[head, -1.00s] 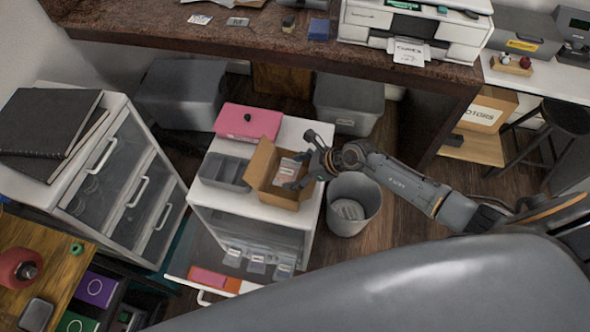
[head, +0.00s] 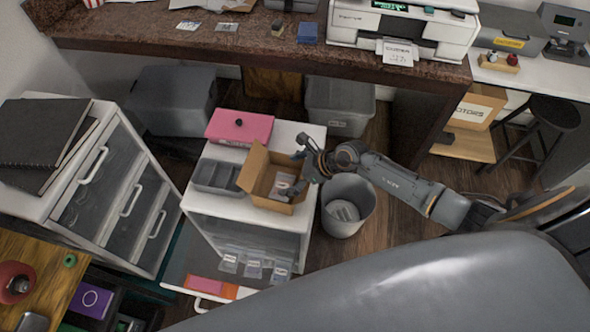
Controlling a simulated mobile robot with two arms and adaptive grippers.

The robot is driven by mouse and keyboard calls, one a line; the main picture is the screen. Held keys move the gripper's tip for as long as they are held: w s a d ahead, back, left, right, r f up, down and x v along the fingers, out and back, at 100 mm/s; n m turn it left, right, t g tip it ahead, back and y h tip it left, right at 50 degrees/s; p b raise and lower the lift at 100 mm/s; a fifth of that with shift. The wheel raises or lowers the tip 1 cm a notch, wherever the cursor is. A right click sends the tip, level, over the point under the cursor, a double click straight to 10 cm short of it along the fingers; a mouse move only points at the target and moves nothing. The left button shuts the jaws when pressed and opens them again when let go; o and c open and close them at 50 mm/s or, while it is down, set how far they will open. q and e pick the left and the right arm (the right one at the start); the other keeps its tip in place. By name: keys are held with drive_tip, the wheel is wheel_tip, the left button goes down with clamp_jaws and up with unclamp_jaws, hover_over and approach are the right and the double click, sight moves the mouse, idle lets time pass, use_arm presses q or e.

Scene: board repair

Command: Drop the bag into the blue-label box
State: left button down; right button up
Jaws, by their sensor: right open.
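An open cardboard box (head: 257,174) stands on the white cabinet. No blue label can be made out on it. A small clear bag with a pale label (head: 284,182) lies low inside the box, towards its right side. My right gripper (head: 298,168) is open at the right edge of the box, above and beside the bag, with its fingers apart. Whether a finger still touches the bag is hard to tell. My left gripper is out of view.
A grey divided tray (head: 218,177) and a pink case (head: 240,127) sit beside the box. Several labelled bags (head: 253,268) lie in the open drawer below. A grey bin (head: 347,204) stands right of the cabinet, under my right arm.

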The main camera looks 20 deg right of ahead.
drive_tip(key=v, duration=1.2)
drive_tip(key=shift+w, duration=0.1)
